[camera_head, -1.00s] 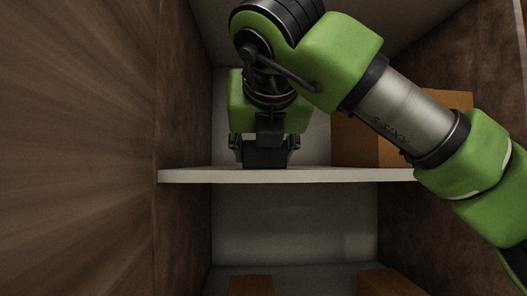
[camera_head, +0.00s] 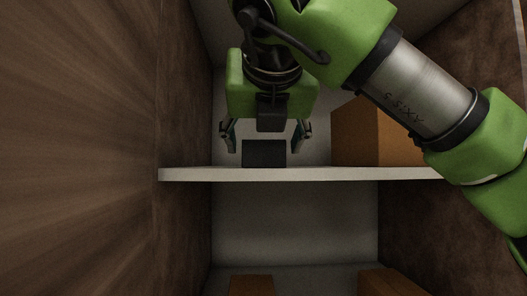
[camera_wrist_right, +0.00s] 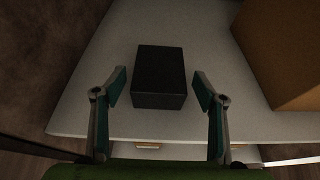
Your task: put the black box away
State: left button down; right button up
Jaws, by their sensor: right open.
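The black box (camera_head: 264,154) sits on the white shelf (camera_head: 300,175), near its front edge. It also shows in the right wrist view (camera_wrist_right: 160,75), resting flat on the shelf. My right gripper (camera_head: 266,146) is open, with its fingers on either side of the box and gaps between them and it. In the right wrist view the open fingers (camera_wrist_right: 160,88) flank the near part of the box without touching it. My left gripper is not in view.
A brown carton (camera_head: 358,135) stands on the same shelf to the right of the box. Dark brown side walls enclose the shelf left and right. Two brown boxes (camera_head: 251,284) (camera_head: 390,282) sit on the level below.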

jog(key=b+v, duration=0.1)
jog(key=v, duration=0.8)
jog(key=shift+s, duration=0.25)
